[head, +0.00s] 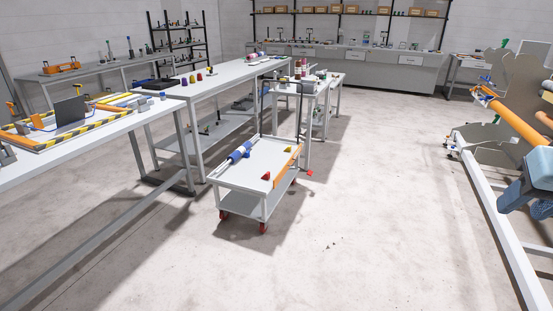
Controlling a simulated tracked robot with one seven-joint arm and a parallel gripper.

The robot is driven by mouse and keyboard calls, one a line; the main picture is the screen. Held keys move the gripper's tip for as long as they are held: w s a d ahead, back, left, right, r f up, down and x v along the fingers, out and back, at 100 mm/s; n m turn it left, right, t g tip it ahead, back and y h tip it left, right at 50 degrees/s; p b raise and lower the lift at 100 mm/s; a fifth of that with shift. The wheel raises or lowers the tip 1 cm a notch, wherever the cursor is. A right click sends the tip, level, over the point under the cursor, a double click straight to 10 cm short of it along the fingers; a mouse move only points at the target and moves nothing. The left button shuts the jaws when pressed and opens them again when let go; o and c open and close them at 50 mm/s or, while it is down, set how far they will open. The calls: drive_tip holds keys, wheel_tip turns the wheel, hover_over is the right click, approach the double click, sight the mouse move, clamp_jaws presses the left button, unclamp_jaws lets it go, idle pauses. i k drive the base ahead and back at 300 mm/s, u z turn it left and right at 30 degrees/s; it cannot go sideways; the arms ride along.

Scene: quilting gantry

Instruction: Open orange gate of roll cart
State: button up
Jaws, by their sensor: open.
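The roll cart (233,176) is a low grey two-shelf cart on red casters, standing on the floor near the middle of the head view. Its orange gate (286,166) is a narrow panel standing along the right edge of the cart's top. A white and blue roll (240,152) lies near the left edge of the top. A small red and a small yellow piece show near the gate; I cannot tell whether they are attached to it. Any latch is too small to make out. My gripper is not in view.
A long workbench (222,77) stands behind and left of the cart. A smaller grey table (314,86) with bottles stands close behind it. A gantry with an orange roller (512,118) is at right. Floor (370,220) in front and right is clear.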

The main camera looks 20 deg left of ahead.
sight(275, 181)
drive_tip(key=u, duration=0.25)
drive_tip(key=i, duration=1.1)
drive_tip(key=u, duration=0.65)
drive_tip(key=i, duration=1.7)
drive_tip(key=z, duration=0.5)
drive_tip(key=i, duration=0.9)
drive_tip(key=z, duration=0.35)
